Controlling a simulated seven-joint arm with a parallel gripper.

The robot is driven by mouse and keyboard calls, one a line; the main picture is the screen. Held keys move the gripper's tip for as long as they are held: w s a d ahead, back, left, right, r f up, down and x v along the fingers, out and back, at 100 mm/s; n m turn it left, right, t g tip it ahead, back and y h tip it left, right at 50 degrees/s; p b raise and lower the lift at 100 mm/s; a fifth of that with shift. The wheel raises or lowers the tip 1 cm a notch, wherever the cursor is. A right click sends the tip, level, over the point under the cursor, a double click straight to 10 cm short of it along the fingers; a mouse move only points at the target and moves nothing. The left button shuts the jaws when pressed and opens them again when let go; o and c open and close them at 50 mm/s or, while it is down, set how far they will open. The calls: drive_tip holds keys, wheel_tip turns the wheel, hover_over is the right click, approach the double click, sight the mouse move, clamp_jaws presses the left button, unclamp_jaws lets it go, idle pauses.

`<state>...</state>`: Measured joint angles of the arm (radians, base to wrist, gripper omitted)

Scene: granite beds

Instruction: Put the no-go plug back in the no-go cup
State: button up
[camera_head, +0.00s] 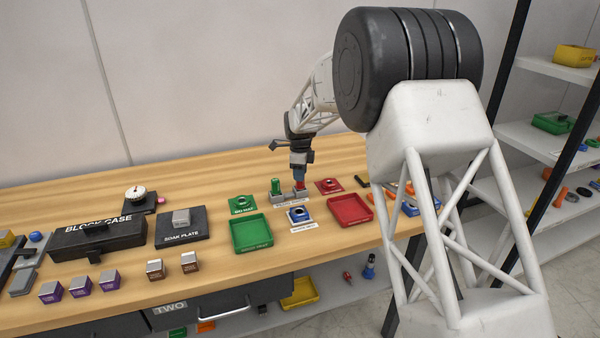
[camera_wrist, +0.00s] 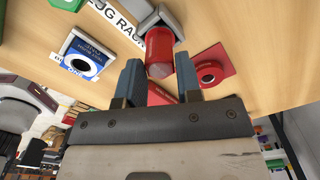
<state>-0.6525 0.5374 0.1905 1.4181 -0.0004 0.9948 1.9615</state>
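The red no-go plug (camera_head: 300,186) is upright over the right-hand grey cup (camera_head: 300,195) of the plug rack, which I take as the no-go cup. My gripper (camera_head: 299,177) points down from above. In the wrist view the fingers (camera_wrist: 160,65) sit close on both sides of the red plug (camera_wrist: 159,45) and appear shut on it. The grey cup (camera_wrist: 175,20) shows behind its far end. Whether that end is inside the cup or just above it I cannot tell. The green plug (camera_head: 276,185) stands at the rack's left-hand cup.
A blue ring plate (camera_head: 300,214) is in front, between the green tray (camera_head: 235,236) and red tray (camera_head: 370,216). Bare wood lies behind the rack.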

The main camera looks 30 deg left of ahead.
drive_tip(key=o, duration=0.4)
drive_tip(key=shift+r, duration=0.1)
drive_tip(key=shift+r, duration=3.8)
